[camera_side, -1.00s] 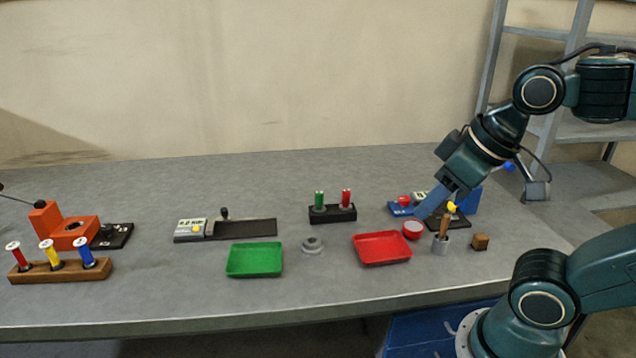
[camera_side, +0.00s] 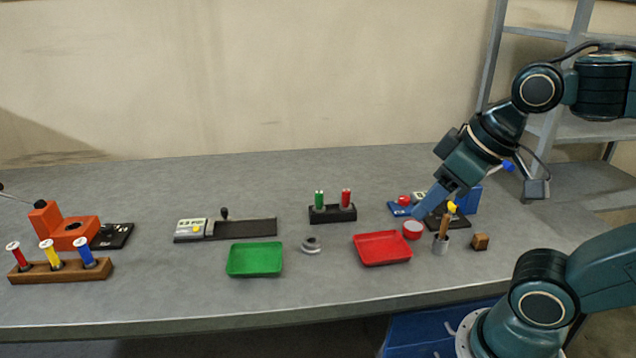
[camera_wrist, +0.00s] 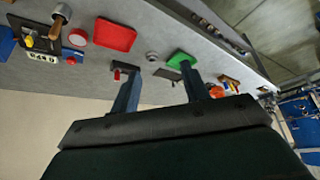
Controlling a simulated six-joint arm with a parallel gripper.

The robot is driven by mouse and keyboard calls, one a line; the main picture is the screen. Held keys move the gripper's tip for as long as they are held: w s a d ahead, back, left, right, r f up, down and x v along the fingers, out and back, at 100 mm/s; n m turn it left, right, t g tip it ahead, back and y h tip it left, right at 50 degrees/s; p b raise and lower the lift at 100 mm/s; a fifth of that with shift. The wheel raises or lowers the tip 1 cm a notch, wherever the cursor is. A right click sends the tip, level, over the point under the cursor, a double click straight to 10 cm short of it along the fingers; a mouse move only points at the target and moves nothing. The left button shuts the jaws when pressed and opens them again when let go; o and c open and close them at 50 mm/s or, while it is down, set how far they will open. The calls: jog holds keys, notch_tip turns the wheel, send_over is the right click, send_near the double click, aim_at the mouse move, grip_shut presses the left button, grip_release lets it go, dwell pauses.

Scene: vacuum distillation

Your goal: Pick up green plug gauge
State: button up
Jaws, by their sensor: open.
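The green plug gauge (camera_side: 319,199) stands upright in a black holder (camera_side: 332,216), to the left of a red plug gauge (camera_side: 346,197). My gripper (camera_side: 428,205) is to the right of the holder in the side view, well apart from the green gauge, with its blue fingers pointing down and left. In the wrist view its two fingers (camera_wrist: 160,76) are spread with nothing between them that they touch. The red gauge (camera_wrist: 117,75) shows beside one finger there; I cannot make out the green gauge in that view.
A green tray (camera_side: 255,259), a grey ring (camera_side: 311,245) and a red tray (camera_side: 382,248) lie in front of the holder. The table behind the holder is clear.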

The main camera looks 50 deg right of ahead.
jog(key=w+d+r+n+g, duration=0.15)
jog(key=w+r+n, duration=0.25)
jog(key=w, duration=0.4)
jog(key=n+g, duration=0.4)
jog(key=n, duration=1)
send_over(318, 191)
notch_tip(318, 191, down, 11)
jog(key=shift+s+f, duration=0.1)
jog(key=shift+f, duration=4.2)
jog(key=shift+f, duration=0.1)
